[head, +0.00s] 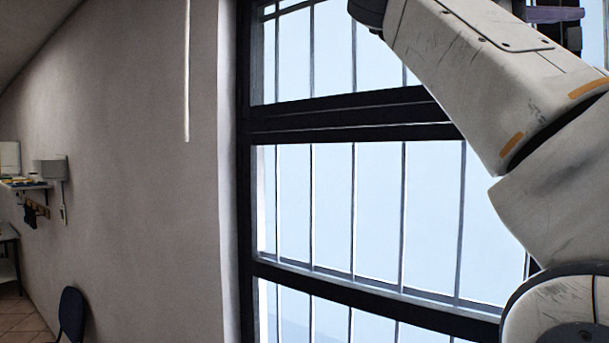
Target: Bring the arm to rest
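One of my arms, white with orange marks, fills the right side of the head view, in front of the window. It rises from the lower right corner and bends up toward the top middle. Its end runs out of the top of the picture, so no gripper fingers show. My other arm does not show. No cable is in view.
A tall barred window (380,215) with dark frames stands behind the arm. A plain grey wall (130,150) is to its left. A dark chair (71,312) and a wall shelf (28,185) are at the far left. A thin white rod (187,70) hangs by the wall.

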